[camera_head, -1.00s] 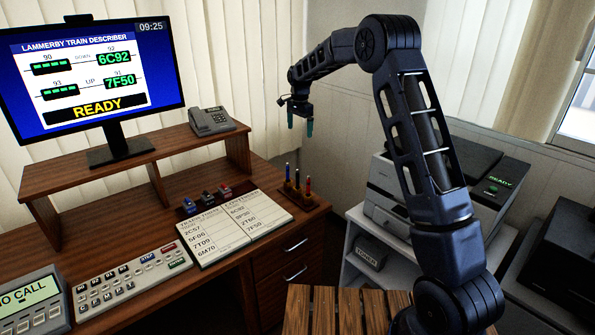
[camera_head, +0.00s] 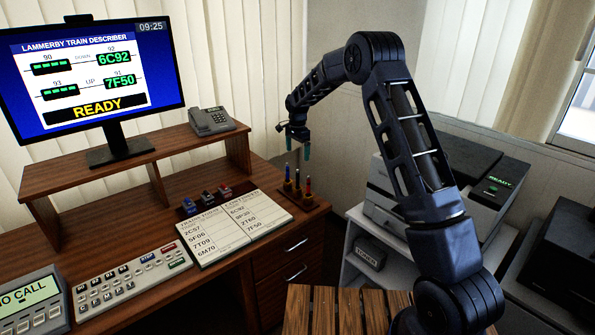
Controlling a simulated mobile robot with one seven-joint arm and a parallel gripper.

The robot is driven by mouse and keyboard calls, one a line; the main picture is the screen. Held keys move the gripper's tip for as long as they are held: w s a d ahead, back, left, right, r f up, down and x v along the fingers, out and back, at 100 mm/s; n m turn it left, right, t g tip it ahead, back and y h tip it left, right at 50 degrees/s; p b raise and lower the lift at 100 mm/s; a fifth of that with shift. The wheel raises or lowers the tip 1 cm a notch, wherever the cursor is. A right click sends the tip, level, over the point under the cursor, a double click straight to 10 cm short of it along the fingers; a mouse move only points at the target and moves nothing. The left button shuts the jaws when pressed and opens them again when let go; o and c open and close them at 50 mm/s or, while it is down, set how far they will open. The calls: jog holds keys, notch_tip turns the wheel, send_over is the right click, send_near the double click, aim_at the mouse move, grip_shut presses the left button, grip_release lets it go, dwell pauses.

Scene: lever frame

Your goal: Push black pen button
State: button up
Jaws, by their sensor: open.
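Several thin pens stand upright in a small wooden holder (camera_head: 301,202) at the right end of the desk. Colours are hard to tell at this size, though one pen further right looks red. The pen-top buttons are too small to make out. My gripper (camera_head: 298,147) points down just above the pens, with its two teal fingertips apart and nothing between them. It appears clear of the pen tops, but the exact depth gap cannot be told.
A two-page list (camera_head: 228,229) lies left of the holder, with several small stamps (camera_head: 206,199) behind it. A telephone (camera_head: 212,121) sits on the raised shelf. A keypad panel (camera_head: 132,280) is at front left. A printer (camera_head: 465,185) stands to the right.

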dwell(0.7)
notch_tip(320, 180, up, 10)
jog(key=s+d+r+n+t, duration=0.1)
jog(key=s+d+r+n, duration=0.1)
jog(key=s+d+r, duration=0.95)
jog(key=s+d+r+n+t, duration=0.1)
jog(key=s+d+r+n, duration=0.1)
jog(key=s+d+r, duration=0.9)
jog(key=s+d+f+n+t, duration=0.1)
jog(key=s+d+f, duration=0.2)
jog(key=s+d, duration=0.2)
jog(key=s+d+f+n, duration=0.2)
jog(key=s+d+f, duration=0.2)
jog(key=s, duration=0.8)
jog(key=s+d+f+n+t, duration=0.1)
jog(key=s+d+f+n, duration=0.1)
jog(key=s+d, duration=0.5)
jog(key=shift+s+f+t, duration=0.3)
jog(key=shift+s+f, duration=0.35)
jog(key=shift+s, duration=0.25)
